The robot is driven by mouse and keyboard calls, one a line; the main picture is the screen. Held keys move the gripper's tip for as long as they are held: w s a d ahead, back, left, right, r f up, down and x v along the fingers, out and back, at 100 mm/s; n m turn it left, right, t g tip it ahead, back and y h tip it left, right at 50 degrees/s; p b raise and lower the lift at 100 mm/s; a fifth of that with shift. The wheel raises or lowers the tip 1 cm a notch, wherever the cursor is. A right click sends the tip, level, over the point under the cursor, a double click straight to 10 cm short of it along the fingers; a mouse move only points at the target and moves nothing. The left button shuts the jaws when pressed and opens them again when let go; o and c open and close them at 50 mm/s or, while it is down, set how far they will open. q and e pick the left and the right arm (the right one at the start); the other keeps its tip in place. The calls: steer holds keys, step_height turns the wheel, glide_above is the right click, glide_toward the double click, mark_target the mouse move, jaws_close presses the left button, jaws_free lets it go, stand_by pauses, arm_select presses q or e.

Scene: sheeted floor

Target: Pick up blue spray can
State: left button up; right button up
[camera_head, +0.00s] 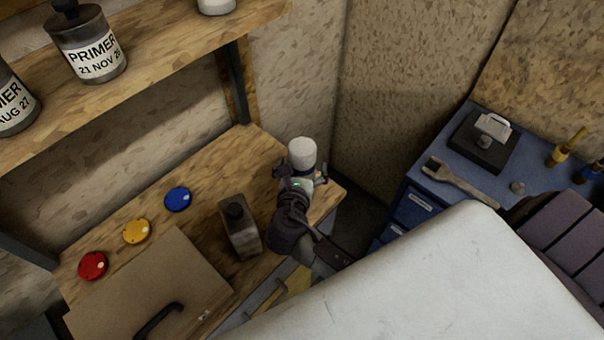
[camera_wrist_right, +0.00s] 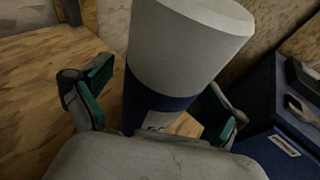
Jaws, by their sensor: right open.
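The blue spray can (camera_wrist_right: 158,101) stands upright on the wooden bench, with a wide white cap and a blue body with a pale label. In the head view mainly its white cap (camera_head: 302,153) shows, and my gripper hides most of the body. My right gripper (camera_head: 302,180) is open around the can. In the right wrist view its teal-padded fingers (camera_wrist_right: 158,108) stand one on each side of the can, with a visible gap on the left; contact on the right cannot be told. My left gripper is not in view.
A grey bottle (camera_head: 240,228) stands just left of my right arm. Red (camera_head: 93,265), yellow (camera_head: 137,231) and blue (camera_head: 178,199) discs lie on the bench near a board (camera_head: 150,285). A shelf (camera_head: 165,55) with primer bottles hangs above. A blue cabinet (camera_head: 420,190) stands at right.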

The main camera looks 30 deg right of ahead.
steer(key=c, duration=1.6)
steer(key=shift+r, duration=0.1)
